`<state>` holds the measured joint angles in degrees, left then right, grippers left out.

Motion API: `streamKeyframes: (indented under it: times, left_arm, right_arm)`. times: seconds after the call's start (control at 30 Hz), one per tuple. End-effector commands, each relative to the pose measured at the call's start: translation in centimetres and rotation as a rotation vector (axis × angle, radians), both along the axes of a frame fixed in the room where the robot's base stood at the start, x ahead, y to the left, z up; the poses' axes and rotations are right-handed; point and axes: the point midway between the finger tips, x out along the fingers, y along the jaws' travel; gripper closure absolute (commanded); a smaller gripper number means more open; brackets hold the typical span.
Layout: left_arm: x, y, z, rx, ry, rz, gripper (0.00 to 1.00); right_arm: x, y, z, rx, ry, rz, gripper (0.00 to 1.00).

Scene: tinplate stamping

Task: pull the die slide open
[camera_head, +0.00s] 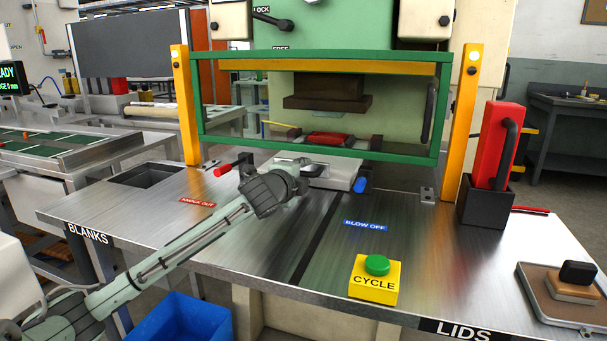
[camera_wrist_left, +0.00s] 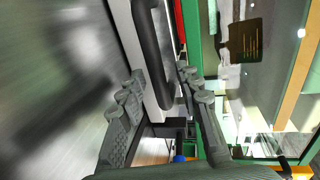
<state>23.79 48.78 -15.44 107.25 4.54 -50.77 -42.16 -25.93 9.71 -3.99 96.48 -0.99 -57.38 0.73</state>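The die slide (camera_head: 340,178) is a pale metal block at the front of the press opening, below the green guard frame. In the left wrist view its dark bar handle (camera_wrist_left: 153,45) runs down the picture beside a light metal face. My left gripper (camera_wrist_left: 162,78) is open, with one finger on each side of the handle; I cannot tell whether either finger touches it. In the head view my left gripper (camera_head: 291,177) is at the front of the slide and hides part of it and the handle. My right gripper is not in view.
A red knob lever (camera_head: 223,170) and a blue knob lever (camera_head: 360,185) flank the slide. The green CYCLE button (camera_head: 377,265) sits on the table front. The steel tabletop (camera_head: 270,240) is mostly clear in front.

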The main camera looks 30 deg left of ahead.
Motion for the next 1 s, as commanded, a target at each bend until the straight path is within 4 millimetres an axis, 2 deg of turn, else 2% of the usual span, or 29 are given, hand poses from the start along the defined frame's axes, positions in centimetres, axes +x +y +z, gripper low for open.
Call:
streamKeyframes:
  times: [0.1, 0.37, 0.83, 1.0]
  left_arm:
    - [-0.02, -0.02, -0.02, 0.000, 0.000, 0.000, 0.68]
    - [-0.04, -0.02, -0.01, -0.001, 0.000, 0.000, 1.00]
    - [-0.10, 0.02, -0.03, -0.001, 0.001, 0.000, 1.00]
    - [-0.73, 0.46, -0.13, 0.000, 0.002, 0.001, 1.00]
  right_arm:
    - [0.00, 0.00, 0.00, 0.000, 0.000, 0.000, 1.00]
    - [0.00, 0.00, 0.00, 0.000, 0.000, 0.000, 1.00]
    - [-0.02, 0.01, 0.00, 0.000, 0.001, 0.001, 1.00]
    - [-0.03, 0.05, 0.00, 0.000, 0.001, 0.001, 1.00]
